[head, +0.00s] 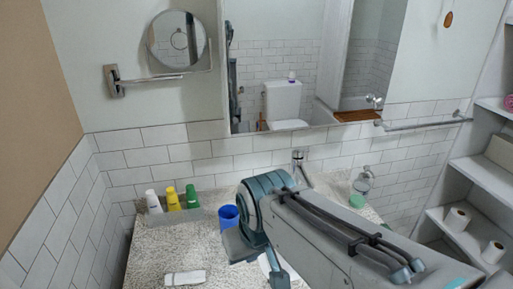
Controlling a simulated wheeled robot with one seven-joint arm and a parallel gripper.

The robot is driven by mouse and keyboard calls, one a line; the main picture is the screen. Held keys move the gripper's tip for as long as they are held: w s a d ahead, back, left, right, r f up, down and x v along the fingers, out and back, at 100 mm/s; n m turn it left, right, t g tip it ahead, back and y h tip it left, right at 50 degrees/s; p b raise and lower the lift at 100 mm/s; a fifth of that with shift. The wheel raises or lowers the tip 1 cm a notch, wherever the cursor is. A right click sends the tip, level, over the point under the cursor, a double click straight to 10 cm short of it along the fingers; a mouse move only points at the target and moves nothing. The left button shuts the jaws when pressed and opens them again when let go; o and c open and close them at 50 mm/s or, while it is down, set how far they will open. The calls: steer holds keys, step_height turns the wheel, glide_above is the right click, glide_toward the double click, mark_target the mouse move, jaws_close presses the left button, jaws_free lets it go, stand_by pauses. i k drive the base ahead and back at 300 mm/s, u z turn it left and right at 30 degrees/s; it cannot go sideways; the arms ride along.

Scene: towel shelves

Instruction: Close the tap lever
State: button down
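The chrome tap (298,160) stands at the back of the counter, against the tiled wall below the mirror. Its upper body and a small lever on top show; its lower part is hidden behind my arm. Whether the lever is raised or down is too small to tell. My arm reaches in from the lower right, and its blue-grey joint is in front of and left of the tap. My gripper (246,247) is at the lower end of the arm, over the counter and apart from the tap. Its fingers are not clearly seen.
The speckled counter (190,245) holds a blue cup (229,217), a grey tray (176,218) with white, yellow and green bottles, and a small white item (185,278). A soap dispenser (362,182) stands right of the tap. Shelves (485,180) with rolls are at right.

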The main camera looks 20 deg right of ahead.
mark_target(297, 152)
steer(key=u, duration=0.3)
steer(key=k, duration=0.45)
steer(key=z, duration=1.1)
steer(key=i, duration=0.5)
steer(key=u, duration=0.05)
